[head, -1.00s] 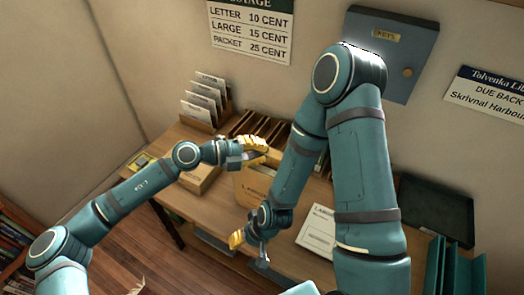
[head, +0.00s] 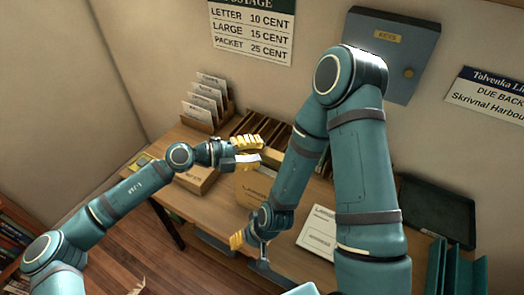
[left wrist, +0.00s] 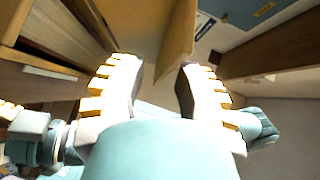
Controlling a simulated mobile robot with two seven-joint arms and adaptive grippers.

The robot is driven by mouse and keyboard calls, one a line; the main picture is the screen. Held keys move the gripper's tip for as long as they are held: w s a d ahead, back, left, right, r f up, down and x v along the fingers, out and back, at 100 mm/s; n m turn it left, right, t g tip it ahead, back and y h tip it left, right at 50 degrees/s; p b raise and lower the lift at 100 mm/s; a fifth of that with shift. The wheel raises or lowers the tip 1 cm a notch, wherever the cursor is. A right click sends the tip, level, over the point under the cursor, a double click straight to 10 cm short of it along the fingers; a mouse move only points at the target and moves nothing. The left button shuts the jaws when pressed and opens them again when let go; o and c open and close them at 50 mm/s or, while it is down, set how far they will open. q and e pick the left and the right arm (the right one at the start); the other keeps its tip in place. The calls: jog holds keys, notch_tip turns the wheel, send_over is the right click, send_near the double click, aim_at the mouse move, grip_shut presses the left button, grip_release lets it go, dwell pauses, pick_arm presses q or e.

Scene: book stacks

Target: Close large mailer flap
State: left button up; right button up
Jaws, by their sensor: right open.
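The large mailer (head: 256,186) is a tan cardboard piece lettered "LARGE" on the desk, partly hidden by my arms. My left gripper (head: 248,151) is above the mailer's far side, with its yellow-padded fingers spread and nothing visible between them. In the left wrist view, the same open fingers (left wrist: 160,88) show, with a tan panel (left wrist: 178,35) beyond the fingertips; I cannot tell whether it is the flap. My right gripper (head: 246,242) is open, low at the mailer's near side by the desk's front edge. The flap's position is not clear.
A brown box (head: 198,180) sits left of the large mailer. A card rack (head: 205,103) and slotted sorter stand behind. A dark tray (head: 438,210) and teal dividers (head: 455,275) are at the right.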

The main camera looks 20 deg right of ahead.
pick_arm(q)
jog(key=v, duration=1)
jog(key=shift+a, duration=0.2)
